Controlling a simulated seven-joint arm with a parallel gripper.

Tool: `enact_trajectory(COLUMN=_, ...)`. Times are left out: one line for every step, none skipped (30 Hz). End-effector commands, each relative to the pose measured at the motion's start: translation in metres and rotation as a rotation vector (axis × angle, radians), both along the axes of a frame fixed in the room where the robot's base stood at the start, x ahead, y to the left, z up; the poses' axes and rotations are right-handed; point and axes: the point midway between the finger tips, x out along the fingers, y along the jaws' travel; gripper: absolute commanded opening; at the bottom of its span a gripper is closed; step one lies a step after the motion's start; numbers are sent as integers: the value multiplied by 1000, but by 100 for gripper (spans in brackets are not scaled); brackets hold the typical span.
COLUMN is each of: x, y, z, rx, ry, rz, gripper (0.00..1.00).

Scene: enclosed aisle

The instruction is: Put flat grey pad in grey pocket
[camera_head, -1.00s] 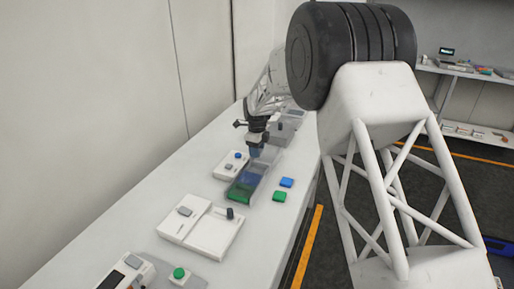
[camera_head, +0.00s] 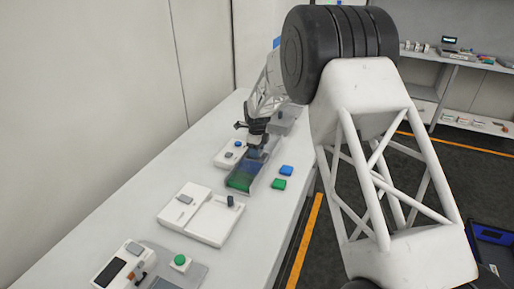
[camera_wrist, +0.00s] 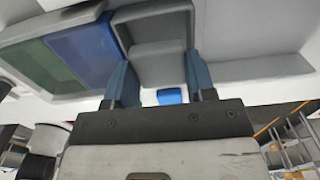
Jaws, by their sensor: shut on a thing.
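My gripper (camera_head: 256,148) is over the far end of the sorting tray, pointing down. In the wrist view its two blue fingers (camera_wrist: 160,92) are shut on the flat grey pad (camera_wrist: 158,64), which lies between them. The pad is at the mouth of the grey pocket (camera_wrist: 150,14), whose darker grey walls show around it. I cannot tell whether the pad touches the pocket floor. In the head view the pad and grey pocket are mostly hidden by the gripper.
The tray's blue (camera_wrist: 85,48) and green (camera_wrist: 35,68) pockets lie beside the grey one. A loose blue pad (camera_head: 286,170) and green pad (camera_head: 279,184) lie right of the tray. White devices (camera_head: 202,213) stand nearer on the bench.

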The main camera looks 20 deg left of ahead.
Motion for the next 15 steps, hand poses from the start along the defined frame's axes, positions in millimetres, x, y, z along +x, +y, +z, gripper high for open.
enact_trajectory(x=0, y=0, z=-1, rx=0, ry=0, rz=0, gripper=27)
enact_trajectory(x=0, y=0, z=-2, rx=0, ry=0, rz=0, gripper=27)
enact_trajectory(x=0, y=0, z=-2, rx=0, ry=0, rz=0, gripper=27)
enact_trajectory(x=0, y=0, z=-3, rx=0, ry=0, rz=0, gripper=27)
enact_trajectory(x=0, y=0, z=-3, rx=0, ry=0, rz=0, gripper=27)
enact_trajectory(x=0, y=0, z=-3, rx=0, ry=0, rz=0, gripper=27)
enact_trajectory(x=0, y=0, z=-3, rx=0, ry=0, rz=0, gripper=27)
enact_trajectory(x=0, y=0, z=-3, rx=0, ry=-1, rz=0, gripper=27)
enact_trajectory(x=0, y=0, z=-3, rx=0, ry=0, rz=0, gripper=27)
enact_trajectory(x=0, y=0, z=-3, rx=0, ry=0, rz=0, gripper=27)
enact_trajectory(x=0, y=0, z=-3, rx=0, ry=0, rz=0, gripper=27)
enact_trajectory(x=0, y=0, z=-3, rx=0, ry=0, rz=0, gripper=27)
enact_trajectory(x=0, y=0, z=-3, rx=0, ry=0, rz=0, gripper=27)
enact_trajectory(x=0, y=0, z=-3, rx=0, ry=-1, rz=0, gripper=52)
enact_trajectory(x=0, y=0, z=-3, rx=0, ry=-1, rz=0, gripper=58)
